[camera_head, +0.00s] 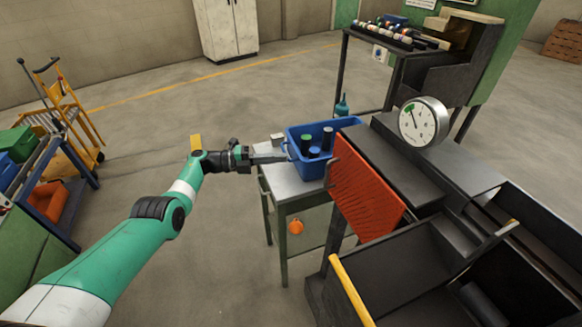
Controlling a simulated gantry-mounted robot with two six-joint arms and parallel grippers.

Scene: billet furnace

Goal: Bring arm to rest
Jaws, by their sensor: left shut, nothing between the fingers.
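My left arm, green and white, comes in from the lower left. Its gripper (282,156) is shut and empty at the left side of the blue bin (300,172). From this view I cannot tell whether the fingertips touch the bin wall. The bin stands on a small grey table (283,185) and holds several dark and blue cylinders (314,153). My right gripper is not in view.
A dark furnace bench with a red ribbed panel (366,185) and a round gauge (423,122) stands right of the table. A yellow bar (352,291) sticks up in front. A yellow trolley (72,108) stands far left. Floor left of the table is open.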

